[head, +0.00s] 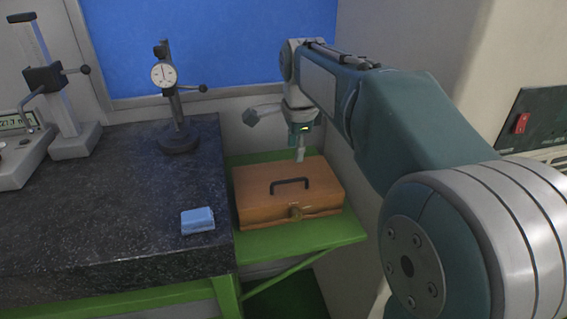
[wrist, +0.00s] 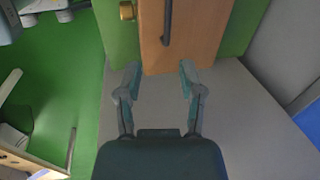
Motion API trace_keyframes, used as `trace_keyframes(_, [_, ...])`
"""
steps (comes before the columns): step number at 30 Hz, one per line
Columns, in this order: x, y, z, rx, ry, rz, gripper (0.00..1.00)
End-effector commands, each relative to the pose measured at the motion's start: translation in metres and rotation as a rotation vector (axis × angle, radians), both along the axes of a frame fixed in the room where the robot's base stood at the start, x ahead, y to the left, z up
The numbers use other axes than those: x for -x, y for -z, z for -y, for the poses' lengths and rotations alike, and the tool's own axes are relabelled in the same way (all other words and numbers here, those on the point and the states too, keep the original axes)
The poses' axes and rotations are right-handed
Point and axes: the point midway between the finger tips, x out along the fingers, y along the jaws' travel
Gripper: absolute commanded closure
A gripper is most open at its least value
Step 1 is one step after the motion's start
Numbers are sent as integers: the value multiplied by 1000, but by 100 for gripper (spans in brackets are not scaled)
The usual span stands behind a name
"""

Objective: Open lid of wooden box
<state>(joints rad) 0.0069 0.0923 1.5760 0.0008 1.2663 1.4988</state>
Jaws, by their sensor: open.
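The wooden box (head: 262,205) sits on a green side shelf, with its lid (head: 315,180) down. A dark handle (head: 290,181) stands on top of the lid, and a brass clasp (head: 295,211) is on the front. In the wrist view the box (wrist: 205,35) is at the top, with part of the handle (wrist: 167,22) and the brass clasp (wrist: 127,10). My gripper (head: 300,156) is above the back right part of the box.
The green shelf (head: 285,240) has bare room in front of the box. Left of it is a dark granite table (head: 110,210) with a blue block (head: 198,220), a dial gauge stand (head: 175,100) and a height gauge (head: 62,95). A wall stands close on the right.

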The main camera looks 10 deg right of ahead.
Motion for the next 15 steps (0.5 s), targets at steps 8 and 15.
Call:
trace_keyframes(8, [-12,14,0,-14,71,-14,50])
trace_keyframes(15, [-21,57,0,-14,68,-15,50])
